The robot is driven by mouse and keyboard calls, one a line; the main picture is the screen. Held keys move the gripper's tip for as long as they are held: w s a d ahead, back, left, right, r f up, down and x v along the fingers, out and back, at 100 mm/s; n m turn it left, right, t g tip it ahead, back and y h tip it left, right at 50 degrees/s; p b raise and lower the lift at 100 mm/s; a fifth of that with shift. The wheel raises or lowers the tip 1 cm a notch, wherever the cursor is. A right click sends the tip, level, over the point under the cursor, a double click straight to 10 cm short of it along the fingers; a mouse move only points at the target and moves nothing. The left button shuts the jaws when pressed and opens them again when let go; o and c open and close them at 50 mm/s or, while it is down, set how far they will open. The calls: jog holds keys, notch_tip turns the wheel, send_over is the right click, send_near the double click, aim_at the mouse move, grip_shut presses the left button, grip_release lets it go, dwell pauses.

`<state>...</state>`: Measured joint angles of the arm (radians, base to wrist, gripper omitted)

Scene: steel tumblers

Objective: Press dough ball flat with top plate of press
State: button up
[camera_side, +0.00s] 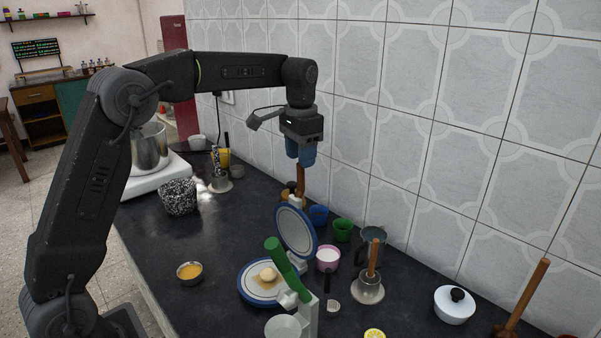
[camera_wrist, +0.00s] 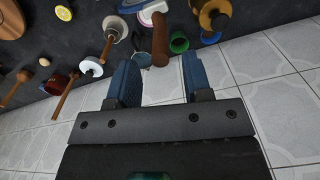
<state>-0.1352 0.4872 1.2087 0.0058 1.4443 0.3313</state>
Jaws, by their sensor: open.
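The press stands open on the dark counter. Its round base plate (camera_side: 248,292), white with a blue rim, lies flat and bears the pale dough ball (camera_side: 267,274), which is still rounded. The top plate (camera_side: 293,231) stands up, tilted, behind the base. Its wooden handle (camera_side: 300,183) points upward. My gripper (camera_side: 301,160) is open, pointing down, with its blue fingers at the handle's top end. In the wrist view the handle (camera_wrist: 160,45) shows between the two spread fingertips (camera_wrist: 160,64); I cannot tell whether either finger touches it. The dough is not clearly visible there.
A pink cup (camera_side: 328,259), green cup (camera_side: 342,230) and blue cup (camera_side: 318,215) stand right of the press. A yellow-filled bowl (camera_side: 190,273) is at left. The tiled wall is close behind.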

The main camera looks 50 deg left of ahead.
aim_at(300, 186)
notch_tip(300, 186, down, 5)
jog(key=shift+r, duration=0.1)
dwell(0.3)
grip_shut()
dwell(0.4)
